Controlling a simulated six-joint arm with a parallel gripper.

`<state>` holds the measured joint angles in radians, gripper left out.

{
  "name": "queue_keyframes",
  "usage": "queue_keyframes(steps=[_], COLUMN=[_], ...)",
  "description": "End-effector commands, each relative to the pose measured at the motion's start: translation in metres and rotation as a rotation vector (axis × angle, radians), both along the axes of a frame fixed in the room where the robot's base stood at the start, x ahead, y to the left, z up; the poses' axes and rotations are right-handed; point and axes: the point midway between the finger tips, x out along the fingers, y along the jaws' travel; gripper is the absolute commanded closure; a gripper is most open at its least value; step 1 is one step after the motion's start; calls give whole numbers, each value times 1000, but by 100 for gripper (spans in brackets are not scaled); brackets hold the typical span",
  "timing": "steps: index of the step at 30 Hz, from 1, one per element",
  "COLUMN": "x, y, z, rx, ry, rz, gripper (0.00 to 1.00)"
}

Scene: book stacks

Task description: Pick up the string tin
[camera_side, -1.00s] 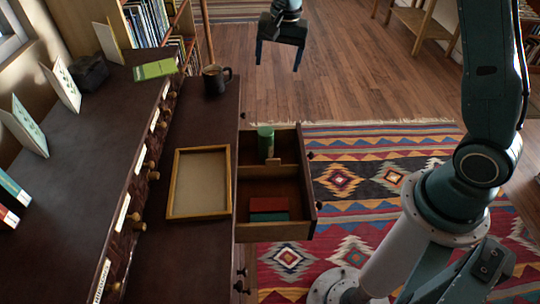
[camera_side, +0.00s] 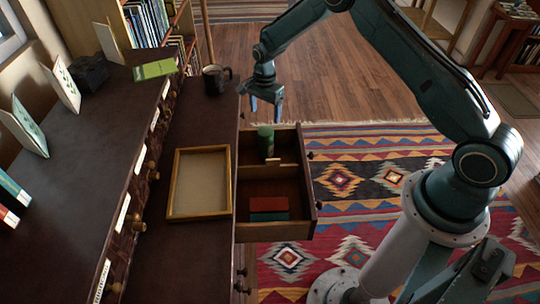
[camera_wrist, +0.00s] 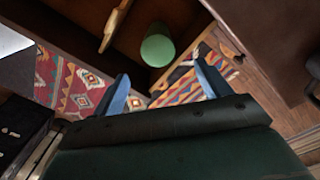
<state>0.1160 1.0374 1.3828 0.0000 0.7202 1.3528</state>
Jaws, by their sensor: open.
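The string tin appears to be the green cylinder (camera_side: 265,141) standing upright in the far compartment of the open drawer (camera_side: 275,232). My gripper (camera_side: 263,112) is above and just beyond the drawer's far end, pointing down, open and empty. In the wrist view the green tin (camera_wrist: 157,47) shows its round top beyond and between the two blue fingers (camera_wrist: 165,88), apart from them. No string is visible.
A wooden divider (camera_side: 273,162) stands beside the tin. Red and green boxes (camera_side: 268,208) lie in the near compartment. An empty wooden tray (camera_side: 201,182) and a dark mug (camera_side: 215,79) sit on the ledge left of the drawer.

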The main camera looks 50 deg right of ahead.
Motion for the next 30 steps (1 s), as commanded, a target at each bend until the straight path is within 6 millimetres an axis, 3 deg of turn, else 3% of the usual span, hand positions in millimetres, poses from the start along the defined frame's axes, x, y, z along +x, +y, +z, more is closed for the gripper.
queue_keyframes(steps=[11, 24, 30], x=[0, 0, 0], y=[0, 0, 0], z=[-11, -70, -85], rx=[1, 1, 0], ry=[3, 3, 2], rz=[-3, -2, -2], gripper=[24, 24, 24])
